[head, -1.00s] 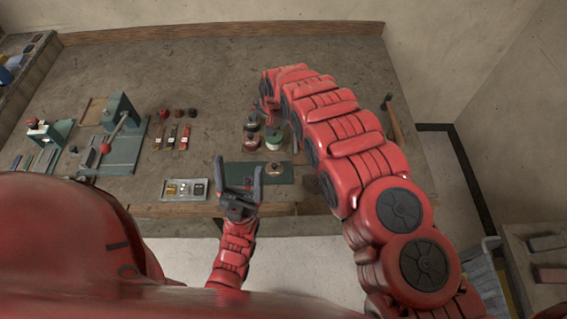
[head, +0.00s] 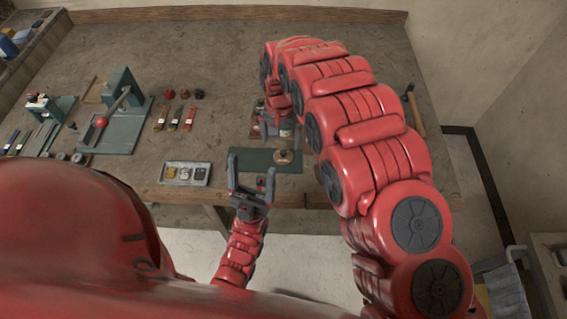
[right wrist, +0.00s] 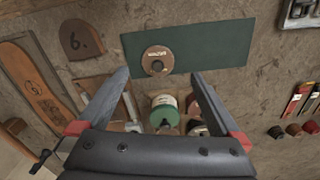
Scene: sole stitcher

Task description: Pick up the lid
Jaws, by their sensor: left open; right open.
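A round tan-brown lid (head: 284,157) with a small knob lies on the dark green mat (head: 250,160) near the table's front edge. In the right wrist view, the lid (right wrist: 157,60) shows lettering too small to read and lies on the mat's edge (right wrist: 222,40). My right gripper (right wrist: 158,77) is open and empty. The lid appears just beyond the gap between its fingertips, with no contact visible. In the head view the right arm partly hides this gripper, which is over the jars behind the mat. My left gripper (head: 252,168) is open and empty at the mat's front left.
A tray (head: 186,174) lies left of the mat. A lever press (head: 120,110) stands farther left. A hammer (head: 414,112) lies at the right.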

